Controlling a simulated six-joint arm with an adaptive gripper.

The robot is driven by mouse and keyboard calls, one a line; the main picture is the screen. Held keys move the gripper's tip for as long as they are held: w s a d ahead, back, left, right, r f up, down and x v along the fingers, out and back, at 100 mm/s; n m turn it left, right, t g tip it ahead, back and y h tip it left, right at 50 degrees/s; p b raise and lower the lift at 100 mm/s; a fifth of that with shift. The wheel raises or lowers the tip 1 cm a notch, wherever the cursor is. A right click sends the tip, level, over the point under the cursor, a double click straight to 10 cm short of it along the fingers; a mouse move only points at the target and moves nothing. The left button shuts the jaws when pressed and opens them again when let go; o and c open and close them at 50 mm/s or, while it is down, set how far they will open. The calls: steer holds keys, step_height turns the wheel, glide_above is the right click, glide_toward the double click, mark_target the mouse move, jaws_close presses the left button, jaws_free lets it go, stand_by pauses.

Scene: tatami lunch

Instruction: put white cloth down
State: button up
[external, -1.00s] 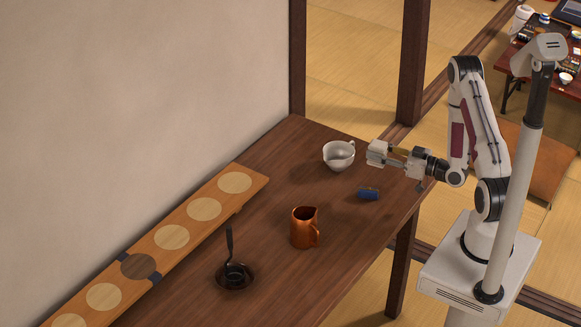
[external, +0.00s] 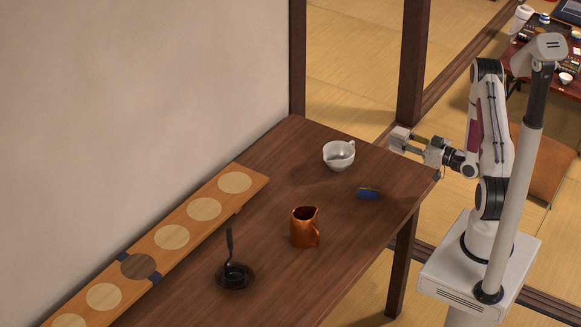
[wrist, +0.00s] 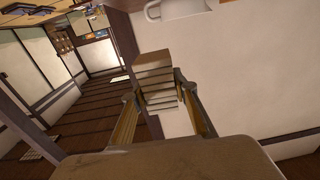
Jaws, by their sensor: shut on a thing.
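The white cloth (external: 400,134) is a small folded, layered block between the fingers of my gripper (external: 408,146). In the wrist view the cloth (wrist: 157,80) shows as stacked pale and brownish layers between the two fingertips (wrist: 157,97). My gripper is shut on it and holds it in the air, near the far right end of the brown table (external: 270,245). In the external view they appear to the right of the white cup (external: 338,158).
A blue item (external: 368,193) lies near the table's right edge. An orange pitcher (external: 304,229) stands mid-table, and a dark dish (external: 248,282) with an upright black-handled utensil is nearer. A wooden board (external: 258,179) with round inlays runs along the wall. Bare tabletop lies between these.

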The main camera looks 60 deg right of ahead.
mark_target(417, 180)
steer(key=shift+f, duration=0.1)
steer(key=shift+f, duration=2.8)
steer(key=shift+f, duration=0.1)
steer(key=shift+f, duration=1.8)
steer(key=shift+f, duration=0.2)
steer(key=o, duration=1.1)
steer(key=shift+s+d+f, duration=0.1)
steer(key=shift+s+f, duration=0.05)
steer(key=shift+s, duration=1.2)
steer(key=shift+s+d+f, duration=0.1)
steer(key=shift+s, duration=2.45)
